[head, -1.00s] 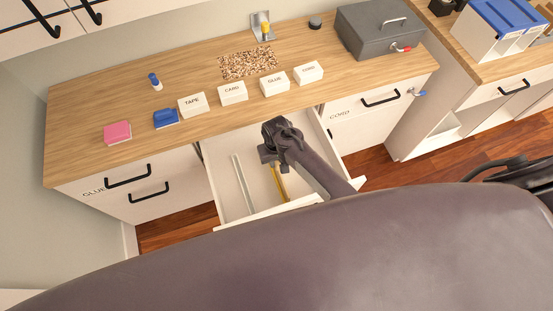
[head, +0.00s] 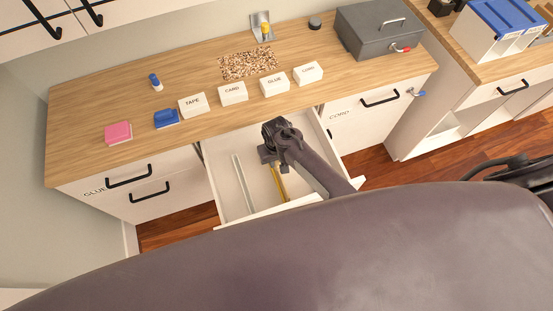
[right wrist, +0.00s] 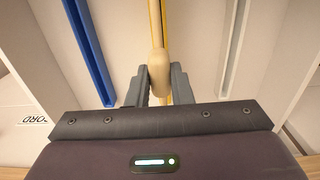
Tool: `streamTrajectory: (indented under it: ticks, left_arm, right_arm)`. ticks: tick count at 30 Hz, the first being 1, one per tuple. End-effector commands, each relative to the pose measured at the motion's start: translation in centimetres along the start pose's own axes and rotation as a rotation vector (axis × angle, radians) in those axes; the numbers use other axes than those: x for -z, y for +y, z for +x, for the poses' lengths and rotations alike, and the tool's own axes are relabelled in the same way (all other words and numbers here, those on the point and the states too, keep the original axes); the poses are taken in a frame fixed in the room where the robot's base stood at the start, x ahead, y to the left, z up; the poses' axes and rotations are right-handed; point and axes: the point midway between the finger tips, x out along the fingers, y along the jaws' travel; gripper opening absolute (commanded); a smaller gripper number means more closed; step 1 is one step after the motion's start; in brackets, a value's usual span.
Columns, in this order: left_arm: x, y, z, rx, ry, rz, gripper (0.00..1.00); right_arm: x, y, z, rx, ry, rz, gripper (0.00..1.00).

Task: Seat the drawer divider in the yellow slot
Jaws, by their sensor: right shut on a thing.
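The open drawer (head: 231,197) has a pale floor with straight slots. The yellow slot (head: 279,183) shows beside my right gripper (head: 268,156), and a pale grey slot (head: 243,184) lies to its left. In the right wrist view, my right gripper (right wrist: 158,88) is shut on the tan, round-ended drawer divider (right wrist: 159,68). The divider is in line with the yellow slot (right wrist: 153,18), between the blue slot (right wrist: 88,45) and the grey slot (right wrist: 235,45). Its lower edge is hidden, so I cannot tell whether it is in the slot. My left gripper is out of view.
The wooden counter (head: 120,95) behind the drawer bears several white labelled boxes (head: 233,93), a pink block (head: 118,132), a blue block (head: 166,119) and a grey metal box (head: 378,38). The drawer walls stand close on both sides of my right gripper.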

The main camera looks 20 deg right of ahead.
Motion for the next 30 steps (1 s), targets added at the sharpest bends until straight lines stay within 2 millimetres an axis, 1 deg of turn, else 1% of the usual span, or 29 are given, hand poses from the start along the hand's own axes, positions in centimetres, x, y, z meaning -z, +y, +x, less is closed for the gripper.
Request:
streamTrajectory:
  ticks: [7, 30]
  left_arm:
    - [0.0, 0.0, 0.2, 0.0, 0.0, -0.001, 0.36]
    - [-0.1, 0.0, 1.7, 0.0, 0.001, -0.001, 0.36]
  right_arm:
    - [0.0, 0.0, 0.1, 0.0, 0.001, 0.0, 0.0]
    - [0.0, 0.0, 2.1, 0.0, 0.001, 0.0, 0.0]
